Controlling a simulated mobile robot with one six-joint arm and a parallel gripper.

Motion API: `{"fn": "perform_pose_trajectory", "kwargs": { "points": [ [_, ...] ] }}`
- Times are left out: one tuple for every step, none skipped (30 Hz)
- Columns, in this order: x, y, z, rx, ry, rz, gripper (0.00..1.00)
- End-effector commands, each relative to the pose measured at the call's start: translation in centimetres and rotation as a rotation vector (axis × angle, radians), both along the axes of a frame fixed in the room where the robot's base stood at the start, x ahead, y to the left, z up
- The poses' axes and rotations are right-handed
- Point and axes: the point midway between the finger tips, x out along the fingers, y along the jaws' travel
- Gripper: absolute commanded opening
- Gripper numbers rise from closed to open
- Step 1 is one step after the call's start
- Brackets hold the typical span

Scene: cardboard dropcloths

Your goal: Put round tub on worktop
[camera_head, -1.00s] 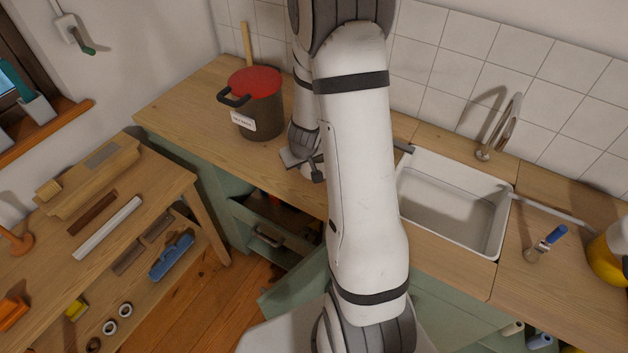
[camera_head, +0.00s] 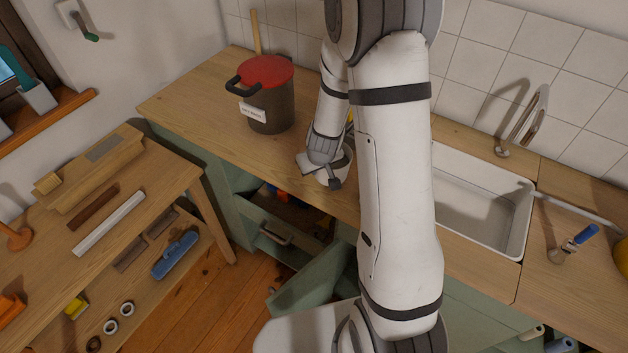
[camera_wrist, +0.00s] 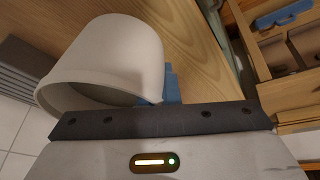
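The round tub is a white, open-topped tub that fills the upper left of the wrist view (camera_wrist: 105,55), its mouth toward the lower left. Its base is near the wooden worktop; I cannot tell if it touches. In the head view the tub (camera_head: 342,164) shows partly behind my gripper (camera_head: 325,180), over the worktop (camera_head: 205,105) right of the red-lidded pot. My gripper is close against the tub. Its fingers are not clearly visible, so I cannot tell whether they grip it. A small blue part shows beside the tub in the wrist view.
A dark pot with a red lid (camera_head: 268,100) stands on the worktop. The sink (camera_head: 485,205) is to the right. An open drawer (camera_head: 285,240) lies below the front edge. A wooden workbench (camera_head: 150,205) with tools is at left. The worktop left of the pot is clear.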

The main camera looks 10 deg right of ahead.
Motion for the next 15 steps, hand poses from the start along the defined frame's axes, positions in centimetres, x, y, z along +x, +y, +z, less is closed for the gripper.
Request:
{"fn": "perform_pose_trajectory", "kwargs": {
  "points": [
    [0.1, 0.1, -0.2, 0.0, -0.002, 0.002, 0.0],
    [0.1, 0.1, -0.3, 0.0, -0.002, 0.002, 0.0],
    [0.1, 0.1, -0.6, -0.001, -0.002, 0.003, 0.0],
    [0.1, 0.2, -0.9, 0.0, -0.002, 0.004, 0.0],
    [0.0, 0.2, -1.2, 0.0, -0.002, 0.004, 0.0],
    [0.1, 0.2, -1.7, -0.001, -0.002, 0.005, 0.0],
    [0.1, 0.2, -2.1, -0.001, -0.002, 0.005, 0.0],
    [0.1, 0.2, -2.5, 0.0, -0.002, 0.004, 0.0],
    [0.1, 0.2, -2.9, 0.0, -0.002, 0.004, 0.0],
    [0.0, 0.2, -3.3, 0.0, -0.002, 0.004, 0.0],
    [0.1, 0.2, -3.5, -0.001, -0.002, 0.005, 0.0],
    [0.1, 0.2, -3.7, -0.001, -0.002, 0.006, 0.0],
    [0.1, 0.2, -3.8, -0.001, -0.002, 0.006, 0.0],
    [0.1, 0.2, -3.8, -0.001, -0.002, 0.005, 0.0],
    [0.1, 0.2, -3.8, -0.001, -0.002, 0.005, 0.0]
  ]
}}
